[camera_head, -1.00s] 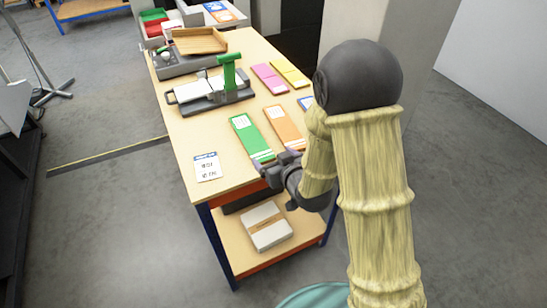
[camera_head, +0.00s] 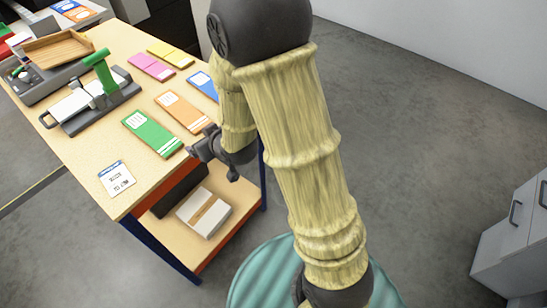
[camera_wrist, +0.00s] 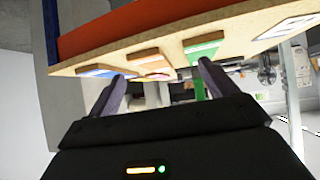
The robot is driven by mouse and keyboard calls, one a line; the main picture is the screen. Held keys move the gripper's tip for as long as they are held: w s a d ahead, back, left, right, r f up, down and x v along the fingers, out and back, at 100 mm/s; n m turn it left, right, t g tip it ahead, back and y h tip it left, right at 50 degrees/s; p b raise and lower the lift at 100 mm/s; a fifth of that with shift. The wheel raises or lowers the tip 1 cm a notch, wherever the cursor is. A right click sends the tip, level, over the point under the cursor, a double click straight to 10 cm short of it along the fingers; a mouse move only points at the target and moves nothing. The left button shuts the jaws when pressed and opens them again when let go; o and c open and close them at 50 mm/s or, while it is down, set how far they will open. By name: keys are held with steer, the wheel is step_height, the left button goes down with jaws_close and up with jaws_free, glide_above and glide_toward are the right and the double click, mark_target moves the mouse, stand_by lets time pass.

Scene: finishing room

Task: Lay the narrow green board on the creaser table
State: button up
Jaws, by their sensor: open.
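The narrow green board (camera_head: 152,133) lies flat on the wooden workbench, its white-striped end toward the bench's near edge. It also shows in the wrist view (camera_wrist: 204,47), near the right finger. The creaser (camera_head: 93,101), a grey device with a green upright handle and a white flat bed, stands farther back on the bench; I take it for the creaser table. My gripper (camera_head: 202,145) is open and empty at the bench edge, close to the board's striped end. In the wrist view its two fingers (camera_wrist: 163,82) are spread apart, with nothing gripped between them.
An orange board (camera_head: 184,112) lies right beside the green one, with a blue board (camera_head: 202,86) beyond it. Pink (camera_head: 151,67) and yellow (camera_head: 170,54) boards lie farther back. A printed card (camera_head: 116,178) is at the near left. A wooden tray (camera_head: 57,47) stands behind the creaser.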

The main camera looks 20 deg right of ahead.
steer(key=s+d+r+m+g+h, duration=0.2)
steer(key=s+d+g, duration=0.1)
steer(key=s+d, duration=0.4)
steer(key=s+d+r+m+g+h, duration=0.1)
steer(key=s+d+m+g+h, duration=0.1)
steer(key=s+d+g, duration=0.2)
steer(key=s+d, duration=0.3)
steer(key=s, duration=0.1)
steer(key=shift+r+m, duration=0.35)
steer(key=shift+m, duration=0.05)
steer(key=shift+o, duration=0.2)
steer(key=shift+s+d, duration=0.1)
